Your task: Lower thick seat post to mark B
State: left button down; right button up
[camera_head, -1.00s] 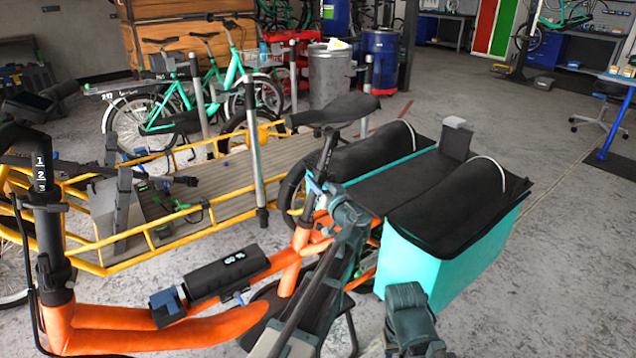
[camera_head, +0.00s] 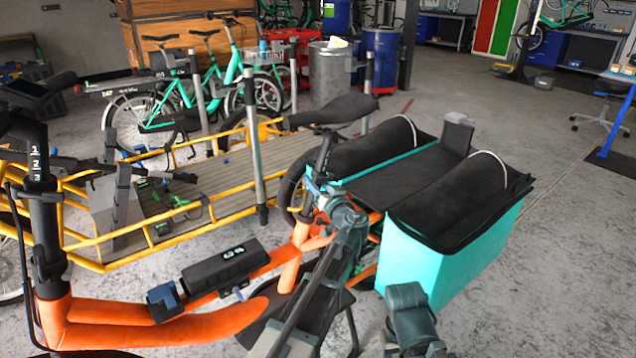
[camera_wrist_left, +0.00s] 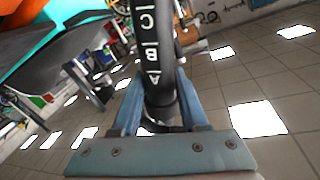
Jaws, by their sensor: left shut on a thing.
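The thick seat post (camera_wrist_left: 150,55) is black with white letters C, B and A in the left wrist view. It runs between the two blue fingers of my left gripper (camera_wrist_left: 158,108), which is shut on it. The A sits lowest in that picture, close to a dark band between the fingers. In the head view the post (camera_head: 325,150) rises from the orange bike frame (camera_head: 290,262) to a black saddle (camera_head: 338,110). My left gripper (camera_head: 316,188) is around the post below the saddle. The post's mark letters cannot be read in the head view.
A turquoise cargo box (camera_head: 455,250) with black covers stands right behind the saddle. A yellow cargo bike (camera_head: 165,237) stands close on the left. A grey stand post (camera_head: 255,140) rises nearby. Open floor (camera_head: 570,250) lies to the right.

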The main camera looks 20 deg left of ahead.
pick_arm(q)
jog(key=f+b, duration=0.1)
jog(key=s+f+b, duration=0.1)
jog(key=f, duration=0.1)
jog(key=a+f+b, duration=0.1)
jog(key=f+b, duration=0.1)
jog(key=shift+s+f, duration=0.1)
jog(key=shift+s, duration=0.1)
jog(key=shift+c, duration=2.2)
grip_release()
